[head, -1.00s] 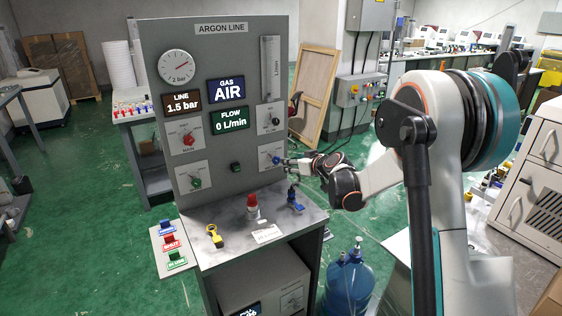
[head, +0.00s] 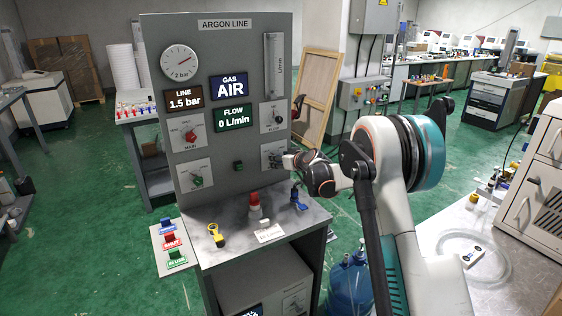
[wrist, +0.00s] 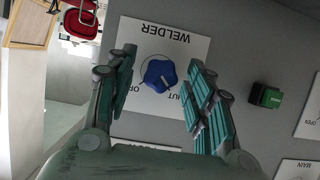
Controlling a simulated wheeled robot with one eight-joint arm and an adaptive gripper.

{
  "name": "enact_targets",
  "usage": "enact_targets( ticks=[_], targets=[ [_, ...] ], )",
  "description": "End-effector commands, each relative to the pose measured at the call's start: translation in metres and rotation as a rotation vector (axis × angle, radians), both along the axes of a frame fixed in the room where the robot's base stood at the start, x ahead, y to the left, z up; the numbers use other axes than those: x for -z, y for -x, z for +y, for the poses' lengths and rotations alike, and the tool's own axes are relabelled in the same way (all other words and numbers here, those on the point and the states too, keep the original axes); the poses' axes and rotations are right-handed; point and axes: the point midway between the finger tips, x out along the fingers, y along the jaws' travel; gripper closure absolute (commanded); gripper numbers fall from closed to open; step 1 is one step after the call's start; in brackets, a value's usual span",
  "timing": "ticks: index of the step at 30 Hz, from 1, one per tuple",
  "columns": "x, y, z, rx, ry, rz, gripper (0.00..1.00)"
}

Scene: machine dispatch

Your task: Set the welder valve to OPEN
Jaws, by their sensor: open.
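The welder valve is a blue star-shaped knob (wrist: 159,74) on a white plate marked WELDER (wrist: 168,35) in the wrist view. A pale mark on the knob points toward the lower right, on the SHUT side; the OPEN lettering is partly hidden by a finger. My gripper (wrist: 161,66) is open, one finger on each side of the knob, with gaps visible; I cannot tell how deep the fingers reach. In the head view my gripper (head: 285,161) is at the panel's lower right, largely covering the welder plate (head: 268,148).
The grey ARGON LINE panel (head: 225,52) carries other knobs: a red one (head: 190,136), a green one (head: 197,181) and a black one (head: 279,119). A green button (wrist: 265,96) is right of the valve. A red-capped item (head: 254,203) and a blue item (head: 296,197) stand on the shelf below.

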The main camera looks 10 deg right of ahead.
Motion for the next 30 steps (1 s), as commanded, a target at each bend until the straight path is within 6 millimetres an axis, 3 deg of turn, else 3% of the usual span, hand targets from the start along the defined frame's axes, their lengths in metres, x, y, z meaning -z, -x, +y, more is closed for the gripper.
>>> enact_targets(
  ticks=[3, 5, 9, 10, 20, 30],
  targets=[
    [-0.0002, 0.0002, 0.0000, 0.000, 0.000, 0.000, 0.52],
    [-0.0001, 0.0003, 0.0000, 0.000, 0.000, 0.000, 0.63],
    [-0.0002, 0.0004, 0.0001, 0.000, 0.000, 0.000, 0.95],
    [-0.0002, 0.0004, 0.0001, 0.000, 0.000, 0.000, 0.97],
    [0.0001, 0.0004, -0.0004, 0.000, -0.024, 0.009, 0.97],
    [0.0005, -0.0003, -0.0027, 0.000, -0.216, 0.070, 0.97]
  ],
)
